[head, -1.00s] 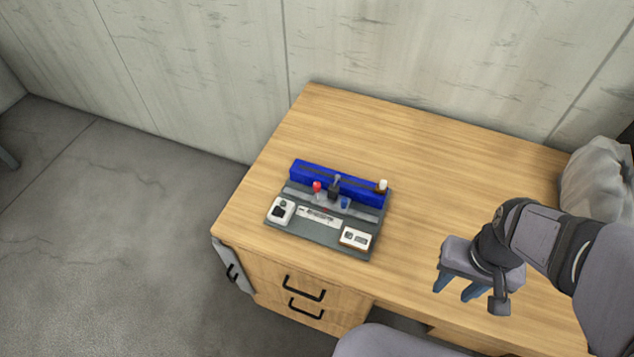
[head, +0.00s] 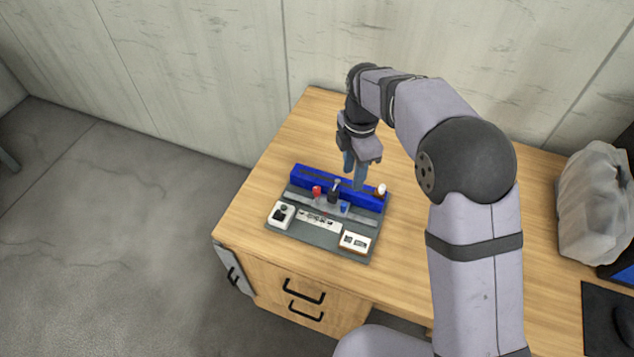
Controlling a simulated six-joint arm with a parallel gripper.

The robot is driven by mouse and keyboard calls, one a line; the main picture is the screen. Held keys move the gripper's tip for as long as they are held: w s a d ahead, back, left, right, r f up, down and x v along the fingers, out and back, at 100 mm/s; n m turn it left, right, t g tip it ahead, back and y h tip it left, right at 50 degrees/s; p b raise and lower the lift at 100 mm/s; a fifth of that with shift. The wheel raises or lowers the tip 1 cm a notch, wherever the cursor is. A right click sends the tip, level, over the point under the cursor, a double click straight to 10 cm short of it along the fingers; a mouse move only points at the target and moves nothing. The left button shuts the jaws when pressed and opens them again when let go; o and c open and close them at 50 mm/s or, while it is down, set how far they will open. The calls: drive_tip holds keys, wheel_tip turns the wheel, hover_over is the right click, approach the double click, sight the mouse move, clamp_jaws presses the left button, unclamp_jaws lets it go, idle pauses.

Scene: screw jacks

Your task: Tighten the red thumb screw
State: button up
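The red thumb screw (head: 316,191) stands on the grey panel (head: 340,252) on the wooden desk, in front of the blue bar (head: 318,178). A dark screw (head: 334,193) and a blue screw (head: 344,206) stand to its right. My gripper (head: 355,179) points down above the right half of the blue bar, to the right of and behind the red screw. It looks empty, with two blue fingers showing a narrow gap between them. It appears clear of the red screw.
A white-topped brown knob (head: 381,190) stands at the bar's right end, close to my gripper. White modules sit at the panel's front left (head: 281,213) and front right (head: 356,241). A grey bag (head: 592,205) stands at the desk's right. Desk left of the panel is clear.

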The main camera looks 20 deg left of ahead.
sight(317, 188)
drive_tip(key=a+n, duration=0.2)
drive_tip(key=a, duration=0.1)
drive_tip(key=a+f+n, duration=0.1)
drive_tip(key=a+n, duration=0.1)
drive_tip(key=a, duration=0.1)
drive_tip(key=a+n, duration=0.2)
drive_tip(key=a, duration=0.1)
drive_tip(key=shift+s+f+n, duration=0.3)
drive_tip(key=shift+s+n, duration=0.1)
drive_tip(key=shift+f+p, duration=1.3)
drive_tip(key=shift+f, duration=2.35)
clamp_jaws()
